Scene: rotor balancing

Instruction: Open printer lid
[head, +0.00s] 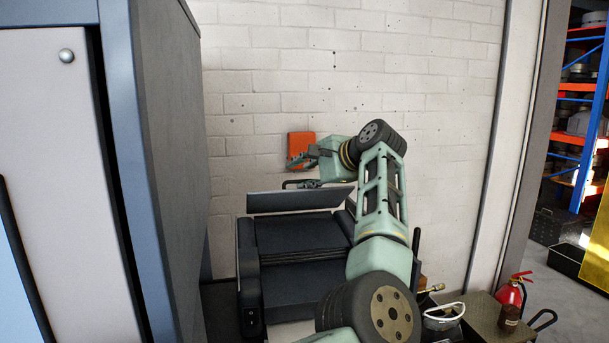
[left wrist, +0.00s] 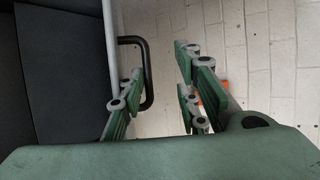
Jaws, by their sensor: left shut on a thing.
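The printer (head: 290,283) is a dark, box-like machine against the wall in the head view. Its lid (head: 299,201) is a dark panel standing raised at the back of the printer. A black handle (head: 300,184) shows just above the lid's top edge. In the left wrist view the handle (left wrist: 149,75) is a black loop beside the lid's grey edge (left wrist: 111,55). The exact contact is partly hidden. My right gripper is out of view.
A tall grey cabinet (head: 165,170) stands close on the left. An orange box (head: 300,143) hangs on the white brick wall behind my gripper. A red fire extinguisher (head: 511,293) and a low metal box (head: 487,318) stand at right. Orange and blue shelving (head: 583,110) is further right.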

